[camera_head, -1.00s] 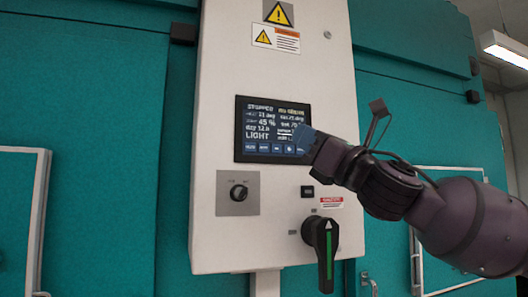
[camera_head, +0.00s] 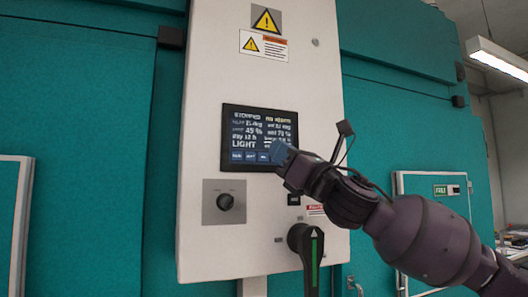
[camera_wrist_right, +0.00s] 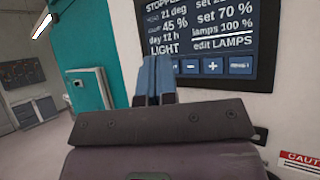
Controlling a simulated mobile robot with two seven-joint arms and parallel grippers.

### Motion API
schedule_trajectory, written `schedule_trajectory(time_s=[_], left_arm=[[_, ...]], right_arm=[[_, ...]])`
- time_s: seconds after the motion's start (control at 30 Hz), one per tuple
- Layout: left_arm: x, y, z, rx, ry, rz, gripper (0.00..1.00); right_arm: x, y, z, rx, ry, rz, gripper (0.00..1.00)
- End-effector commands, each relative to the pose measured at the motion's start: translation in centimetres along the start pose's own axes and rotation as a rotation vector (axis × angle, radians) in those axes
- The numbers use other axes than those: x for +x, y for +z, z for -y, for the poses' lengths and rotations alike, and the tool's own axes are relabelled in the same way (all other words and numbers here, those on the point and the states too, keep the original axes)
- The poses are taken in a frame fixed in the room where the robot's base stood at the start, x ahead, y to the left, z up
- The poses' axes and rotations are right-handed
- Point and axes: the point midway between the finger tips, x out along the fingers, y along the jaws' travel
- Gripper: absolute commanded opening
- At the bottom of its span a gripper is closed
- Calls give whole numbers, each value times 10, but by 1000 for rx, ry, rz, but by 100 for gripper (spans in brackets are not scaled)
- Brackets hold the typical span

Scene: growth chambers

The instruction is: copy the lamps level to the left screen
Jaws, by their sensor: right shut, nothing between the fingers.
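A dark screen (camera_head: 245,136) is set in the white control cabinet. In the right wrist view the screen (camera_wrist_right: 212,32) reads "21 deg", "45 %", "day 12 h", "LIGHT", "set 70 %", "lamps 100 %" and "edit LAMPS". Its bottom row has blue buttons, with a minus (camera_wrist_right: 190,66) and a plus (camera_wrist_right: 213,66) showing. My right gripper (camera_head: 282,155) is shut and empty, its blue fingertips at the screen's lower right in the head view, hiding some buttons. In the wrist view the fingertips (camera_wrist_right: 155,72) are left of the minus. Contact cannot be told. My left gripper is out of view.
Below the screen are a small black knob (camera_head: 226,202) and a big black handle with a green stripe (camera_head: 308,255). Teal chamber walls (camera_head: 80,130) stand either side. A small green-lit display (camera_head: 447,190) is at the right.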

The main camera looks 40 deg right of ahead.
Motion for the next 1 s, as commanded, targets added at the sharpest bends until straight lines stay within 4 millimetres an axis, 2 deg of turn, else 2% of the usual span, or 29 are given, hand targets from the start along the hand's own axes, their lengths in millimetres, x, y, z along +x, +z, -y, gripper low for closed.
schedule_trajectory(time_s=[0.1,0.33,1.0], left_arm=[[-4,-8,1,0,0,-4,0],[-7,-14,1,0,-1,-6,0],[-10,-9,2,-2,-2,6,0]], right_arm=[[11,-6,7,3,0,0,0],[23,-16,16,1,-1,0,0],[26,-20,19,0,1,-2,0]])
